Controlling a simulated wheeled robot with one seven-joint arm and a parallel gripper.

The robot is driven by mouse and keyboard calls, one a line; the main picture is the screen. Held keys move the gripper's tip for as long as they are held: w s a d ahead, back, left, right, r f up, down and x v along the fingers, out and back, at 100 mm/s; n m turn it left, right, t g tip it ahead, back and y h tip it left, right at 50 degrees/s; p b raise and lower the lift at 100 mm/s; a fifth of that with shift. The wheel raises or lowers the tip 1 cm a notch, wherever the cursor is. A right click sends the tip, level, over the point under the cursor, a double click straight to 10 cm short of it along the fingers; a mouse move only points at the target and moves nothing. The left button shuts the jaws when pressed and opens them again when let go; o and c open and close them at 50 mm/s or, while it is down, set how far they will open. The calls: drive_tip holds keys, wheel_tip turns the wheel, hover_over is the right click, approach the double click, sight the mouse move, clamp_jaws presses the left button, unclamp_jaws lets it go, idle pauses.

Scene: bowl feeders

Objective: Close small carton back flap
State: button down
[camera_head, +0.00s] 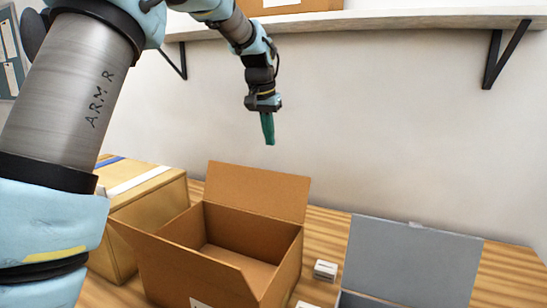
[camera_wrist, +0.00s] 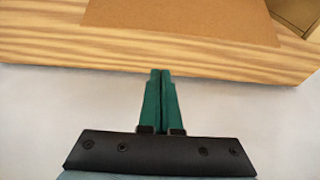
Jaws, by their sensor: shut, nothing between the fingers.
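A small brown carton (camera_head: 237,258) stands open on the wooden table in the head view. Its back flap (camera_head: 258,190) stands up, leaning back a little toward the wall. Its front flap (camera_head: 185,262) also sticks out, and the inside that shows looks empty. My gripper (camera_head: 270,143) is above and behind the carton, pointing down, apart from the flap. Its green fingers (camera_wrist: 160,73) are together with nothing between them. In the wrist view the brown back flap (camera_wrist: 180,18) shows at the top, beyond the table edge.
A taped closed box (camera_head: 145,200) stands left of the carton. A grey box with a raised lid (camera_head: 410,262) is at the right. A small white box (camera_head: 325,270) lies between them. A shelf (camera_head: 370,22) runs along the wall above. Free air lies between the carton and wall.

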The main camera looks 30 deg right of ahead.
wheel_tip(320, 180, down, 8)
drive_tip(key=p, duration=0.6)
drive_tip(key=shift+s+a, duration=0.2)
drive_tip(key=shift+a, duration=0.1)
drive_tip(key=shift+a+f+b, duration=0.1)
drive_tip(key=shift+b, duration=0.5)
